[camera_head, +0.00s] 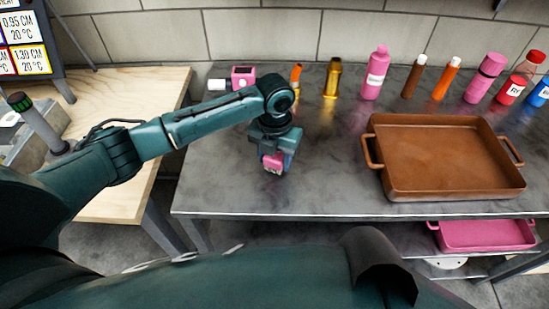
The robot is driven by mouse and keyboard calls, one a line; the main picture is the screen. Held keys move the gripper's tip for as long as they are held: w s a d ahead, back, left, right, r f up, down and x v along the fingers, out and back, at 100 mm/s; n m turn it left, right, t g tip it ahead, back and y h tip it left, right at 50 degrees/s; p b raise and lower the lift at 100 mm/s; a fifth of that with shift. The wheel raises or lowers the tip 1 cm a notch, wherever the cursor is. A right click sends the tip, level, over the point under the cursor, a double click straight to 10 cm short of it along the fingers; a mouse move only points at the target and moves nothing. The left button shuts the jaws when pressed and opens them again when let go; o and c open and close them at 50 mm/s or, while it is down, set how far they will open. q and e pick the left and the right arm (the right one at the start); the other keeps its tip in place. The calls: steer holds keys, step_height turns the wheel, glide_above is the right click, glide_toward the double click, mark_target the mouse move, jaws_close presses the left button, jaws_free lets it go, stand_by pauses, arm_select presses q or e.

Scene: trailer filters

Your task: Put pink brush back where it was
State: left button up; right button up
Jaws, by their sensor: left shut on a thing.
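My left gripper (274,158) points down over the left part of the grey metal table. It is shut on a small pink thing (272,162), which seems to be the pink brush. Only a pink block with a pale lower end shows; the fingers hide the rest. I cannot tell whether its lower end touches the table. My right gripper is not in view.
A pink device (243,74) lies near the table's back left edge. An orange item (296,73), a gold bottle (332,78), a pink bottle (375,74) and several more bottles line the back. A brown tray (440,194) stands at right. The front left tabletop is clear.

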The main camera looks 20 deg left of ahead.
arm_select(q)
steer(key=shift+f, duration=0.45)
steer(key=o, duration=1)
steer(key=shift+f, duration=0.15)
step_height(320, 180, up, 12)
steer(key=shift+r, duration=0.2)
